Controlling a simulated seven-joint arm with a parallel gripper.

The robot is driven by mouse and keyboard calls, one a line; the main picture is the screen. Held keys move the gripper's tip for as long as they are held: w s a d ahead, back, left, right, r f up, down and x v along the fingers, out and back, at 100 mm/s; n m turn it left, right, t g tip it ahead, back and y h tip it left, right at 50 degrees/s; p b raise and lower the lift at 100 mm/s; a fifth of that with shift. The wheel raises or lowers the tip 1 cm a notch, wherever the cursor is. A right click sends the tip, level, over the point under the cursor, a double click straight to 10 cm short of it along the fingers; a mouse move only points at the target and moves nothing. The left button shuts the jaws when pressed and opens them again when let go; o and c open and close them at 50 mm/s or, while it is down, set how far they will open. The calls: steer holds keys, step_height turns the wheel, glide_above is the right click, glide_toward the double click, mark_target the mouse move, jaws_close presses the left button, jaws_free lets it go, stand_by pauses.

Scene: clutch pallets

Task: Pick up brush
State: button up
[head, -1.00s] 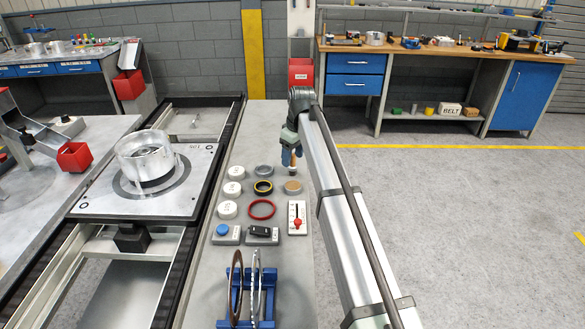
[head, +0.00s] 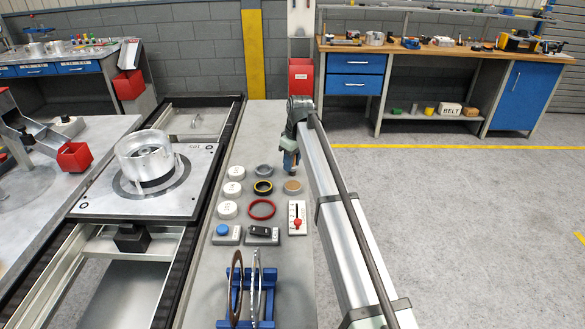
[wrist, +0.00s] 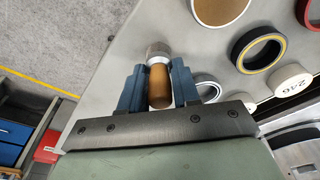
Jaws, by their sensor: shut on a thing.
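The brush shows in the wrist view as a brown wooden handle (wrist: 160,86) with a pale metal collar and a grey-brown end beyond it. My gripper (wrist: 159,72) has its two blue fingers on either side of the handle, shut on it. In the head view my gripper (head: 290,169) is low over the far right part of the grey bench, just behind the tan disc. The brush is mostly hidden by the fingers there. I cannot tell whether the brush touches the bench.
Near the gripper on the bench (head: 200,290) lie a tan disc (head: 292,186), a grey ring (head: 264,171), a black-and-yellow ring (head: 263,187), a red ring (head: 262,209) and several white discs. A switch plate (head: 297,218) and a blue rack (head: 262,300) stand nearer.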

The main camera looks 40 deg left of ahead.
jaws_close()
steer(key=shift+r, duration=0.1)
